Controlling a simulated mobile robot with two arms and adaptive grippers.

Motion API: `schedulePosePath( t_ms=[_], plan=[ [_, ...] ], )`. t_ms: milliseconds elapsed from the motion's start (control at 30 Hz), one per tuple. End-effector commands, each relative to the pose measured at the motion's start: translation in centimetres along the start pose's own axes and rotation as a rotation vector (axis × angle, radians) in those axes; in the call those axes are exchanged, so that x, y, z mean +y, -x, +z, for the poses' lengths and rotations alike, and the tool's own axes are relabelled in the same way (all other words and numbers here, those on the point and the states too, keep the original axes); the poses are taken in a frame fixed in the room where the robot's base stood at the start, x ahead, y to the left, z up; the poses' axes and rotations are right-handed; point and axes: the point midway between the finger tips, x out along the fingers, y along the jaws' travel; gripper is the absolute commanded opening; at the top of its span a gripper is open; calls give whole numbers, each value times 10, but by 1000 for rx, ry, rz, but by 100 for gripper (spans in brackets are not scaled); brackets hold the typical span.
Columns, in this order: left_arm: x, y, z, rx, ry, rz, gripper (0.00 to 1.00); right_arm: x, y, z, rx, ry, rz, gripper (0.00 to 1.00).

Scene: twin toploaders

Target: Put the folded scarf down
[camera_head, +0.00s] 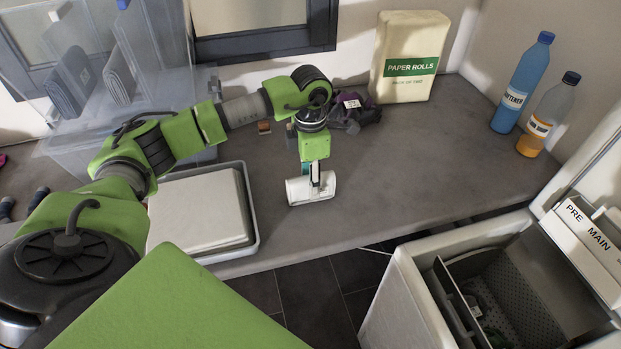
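My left gripper (315,178) points down over the grey counter (420,185). It appears shut on a white roll-shaped object (310,189) with a teal part by the fingers, which looks like a lint roller. The roll is at or just above the counter; I cannot tell whether it touches. I cannot clearly make out a folded scarf. A crumpled dark grey and purple cloth (357,116) with a white label lies behind the gripper, partly hidden by my arm. My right gripper is not in view.
A tray (247,181) with flat white cloth is left of the gripper. A paper rolls pack (409,58), a blue softener bottle (522,84) and an orange-filled bottle (547,118) stand behind. An open toploader (412,287) is front right. The counter's middle right is clear.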

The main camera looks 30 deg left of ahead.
Motion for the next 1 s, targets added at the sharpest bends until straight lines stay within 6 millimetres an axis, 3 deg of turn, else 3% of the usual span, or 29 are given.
schedulePosePath(
  t_ms=[133,267,700,1000],
  plan=[
    [0,4,0,0,0,0,40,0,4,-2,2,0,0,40],
    [1,18,1,-5,0,4,40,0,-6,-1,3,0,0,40],
    [1,106,1,-4,0,2,40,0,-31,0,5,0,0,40],
    [0,123,0,0,0,0,40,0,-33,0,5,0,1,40]
  ],
)
